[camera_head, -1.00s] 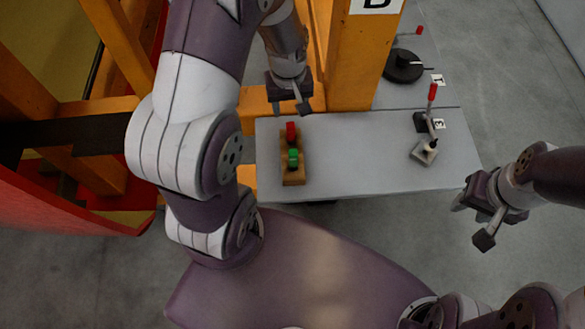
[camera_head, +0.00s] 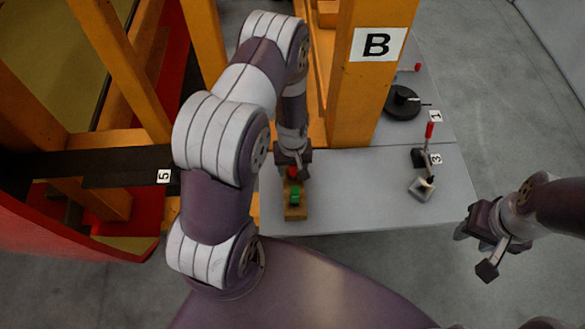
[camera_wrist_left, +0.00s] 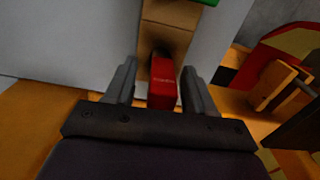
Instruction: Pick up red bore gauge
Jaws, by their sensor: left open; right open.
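The red bore gauge (camera_head: 293,172) stands at the far end of a wooden block on the grey table, partly hidden by my left gripper in the head view. In the left wrist view the red gauge (camera_wrist_left: 163,85) sits between the two fingers, with small gaps visible beside it. My left gripper (camera_head: 292,170) is open around or just above it; it also shows in the left wrist view (camera_wrist_left: 160,85). A green gauge (camera_head: 295,195) stands on the same wooden block (camera_head: 296,213), nearer to me. My right gripper (camera_head: 484,248) is open and empty, right of the table.
The grey table (camera_head: 350,205) also holds a small stand with a red-tipped handle (camera_head: 430,131) and a black round base (camera_head: 403,103). An orange post (camera_head: 365,100) marked B rises behind the wooden block. The table between block and stand is clear.

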